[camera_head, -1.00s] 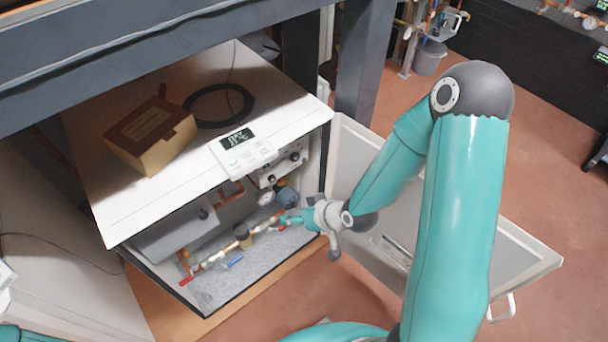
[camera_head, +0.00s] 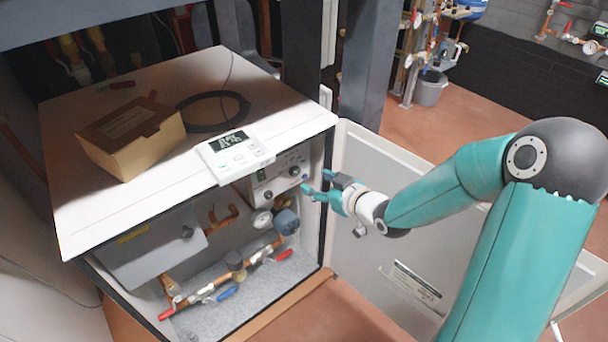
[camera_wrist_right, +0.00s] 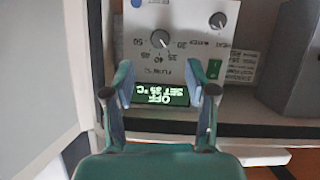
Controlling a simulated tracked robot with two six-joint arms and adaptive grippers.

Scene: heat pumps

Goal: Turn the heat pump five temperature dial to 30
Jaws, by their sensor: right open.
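The heat pump's white control panel (camera_head: 282,174) shows inside the open cabinet. The temperature dial (camera_wrist_right: 160,39) is a dark grey knob with a printed scale beside it. I cannot read its setting clearly. A second dial (camera_wrist_right: 218,20) sits to its right in the wrist view. My right gripper (camera_head: 316,182) is just right of the panel in the head view. In the right wrist view the gripper (camera_wrist_right: 161,72) is open and empty, its fingertips apart from the temperature dial, which lies ahead between them. A display (camera_wrist_right: 160,95) reads OFF, SET 35 °C, upside down. My left gripper is out of view.
A white controller (camera_head: 234,156) and a cardboard box (camera_head: 131,137) are on the cabinet top (camera_head: 75,185). The open door (camera_head: 385,255) stands right of the opening, close to my right arm. Pipes with red and blue valve handles (camera_head: 228,293) run below the panel.

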